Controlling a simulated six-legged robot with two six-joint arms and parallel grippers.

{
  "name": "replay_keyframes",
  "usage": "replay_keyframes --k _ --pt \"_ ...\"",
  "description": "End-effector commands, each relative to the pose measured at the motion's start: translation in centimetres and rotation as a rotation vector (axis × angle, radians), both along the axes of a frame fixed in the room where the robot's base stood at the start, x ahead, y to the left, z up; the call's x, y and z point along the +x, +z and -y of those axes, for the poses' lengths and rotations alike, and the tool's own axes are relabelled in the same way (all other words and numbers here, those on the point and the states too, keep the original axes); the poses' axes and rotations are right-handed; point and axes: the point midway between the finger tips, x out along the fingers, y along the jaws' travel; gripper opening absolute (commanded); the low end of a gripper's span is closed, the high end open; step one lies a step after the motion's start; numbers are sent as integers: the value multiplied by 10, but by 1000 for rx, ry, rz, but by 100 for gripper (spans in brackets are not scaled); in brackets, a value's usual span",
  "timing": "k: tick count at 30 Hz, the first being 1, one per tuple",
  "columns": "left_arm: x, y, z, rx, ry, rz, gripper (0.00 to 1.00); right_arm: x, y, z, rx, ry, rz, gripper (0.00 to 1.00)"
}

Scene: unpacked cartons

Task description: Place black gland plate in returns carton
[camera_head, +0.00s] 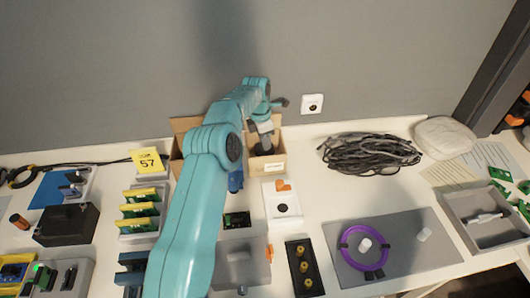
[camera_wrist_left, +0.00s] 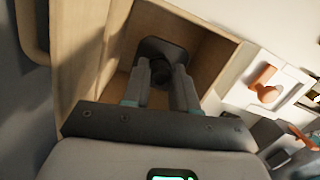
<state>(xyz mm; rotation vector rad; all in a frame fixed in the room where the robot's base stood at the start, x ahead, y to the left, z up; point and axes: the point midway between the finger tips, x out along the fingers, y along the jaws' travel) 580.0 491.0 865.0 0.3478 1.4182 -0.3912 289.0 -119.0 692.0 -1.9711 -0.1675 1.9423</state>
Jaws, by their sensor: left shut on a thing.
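My left gripper (camera_head: 265,132) is over the brown returns carton (camera_head: 184,125) near the wall, pointing down into it. In the left wrist view its two fingers (camera_wrist_left: 161,85) are shut on the round middle of a dark, square-edged piece, which I take for the black gland plate (camera_wrist_left: 174,48). The plate is inside the carton opening, between the carton walls (camera_wrist_left: 218,52). Whether it touches the carton floor I cannot tell. In the head view only a dark bit of the plate (camera_head: 264,149) shows below the fingers. My right gripper is in neither view.
A white switch box (camera_head: 283,205) stands just in front. A black strip with brass fittings (camera_head: 302,267), a purple ring on a grey mat (camera_head: 418,257) and coiled black cable (camera_head: 368,153) lie to the right.

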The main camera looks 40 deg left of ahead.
Motion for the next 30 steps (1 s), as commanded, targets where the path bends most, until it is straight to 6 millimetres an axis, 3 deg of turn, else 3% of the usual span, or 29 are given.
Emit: replay_keyframes --k 6,9,21,22,24,30 --pt "1 -41 1 -3 -1 -5 0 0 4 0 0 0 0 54" --pt "1 -52 1 -2 -1 -3 0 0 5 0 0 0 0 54" --pt "1 -59 1 -1 -1 -2 0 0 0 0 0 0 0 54" --pt "1 -58 1 -1 -1 -2 34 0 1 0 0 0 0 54" --pt "1 -58 1 -1 -1 -2 53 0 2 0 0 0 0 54" --pt "1 -58 1 -1 -1 -2 53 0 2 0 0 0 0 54"
